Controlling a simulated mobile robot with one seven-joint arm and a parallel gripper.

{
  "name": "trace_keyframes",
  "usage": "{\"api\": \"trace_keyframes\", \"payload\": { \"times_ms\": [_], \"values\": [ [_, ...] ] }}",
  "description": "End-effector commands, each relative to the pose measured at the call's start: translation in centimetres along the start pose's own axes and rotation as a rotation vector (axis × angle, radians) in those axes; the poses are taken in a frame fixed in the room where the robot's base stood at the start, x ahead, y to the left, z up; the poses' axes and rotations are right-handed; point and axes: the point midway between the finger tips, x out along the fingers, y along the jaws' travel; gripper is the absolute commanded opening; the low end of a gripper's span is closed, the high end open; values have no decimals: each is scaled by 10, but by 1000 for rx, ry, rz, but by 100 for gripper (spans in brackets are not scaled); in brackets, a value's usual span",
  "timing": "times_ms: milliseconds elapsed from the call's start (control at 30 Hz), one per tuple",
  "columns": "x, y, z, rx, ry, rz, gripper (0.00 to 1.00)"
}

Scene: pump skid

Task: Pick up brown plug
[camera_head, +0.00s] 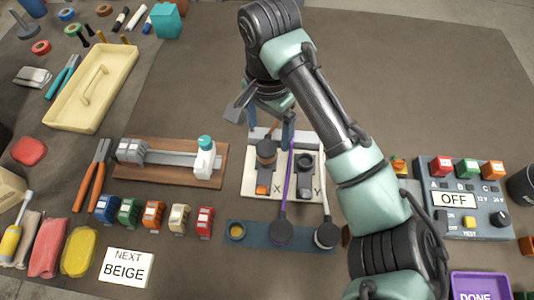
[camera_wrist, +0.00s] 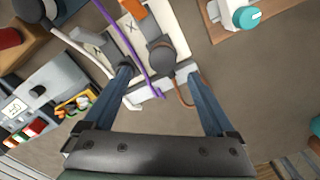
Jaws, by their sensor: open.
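The brown plug (camera_head: 265,152) is a dark round-topped piece at the upper part of the white plate marked X (camera_head: 256,206). In the wrist view the brown plug (camera_wrist: 161,60) shows between my fingers, with a brown cord running from it past the right finger. My gripper (camera_head: 270,130) is open, fingers pointing down just above and behind the plug. In the wrist view my gripper (camera_wrist: 159,75) has one finger on each side of it. I cannot tell whether they touch it.
The plate marked Y (camera_head: 313,188) with a dark socket stands just right. A control box (camera_head: 465,215) stands right, a wooden board (camera_head: 215,178) with a clamp left.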

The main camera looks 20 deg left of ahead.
Motion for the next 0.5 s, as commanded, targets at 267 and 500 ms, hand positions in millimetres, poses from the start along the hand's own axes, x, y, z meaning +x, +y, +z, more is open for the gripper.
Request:
{"api": "trace_keyframes", "payload": {
  "times_ms": [267,500],
  "values": [
    [27,0,0,-1,1,-1,90],
    [60,-2,-1,-1,1,0,90]
  ]
}}
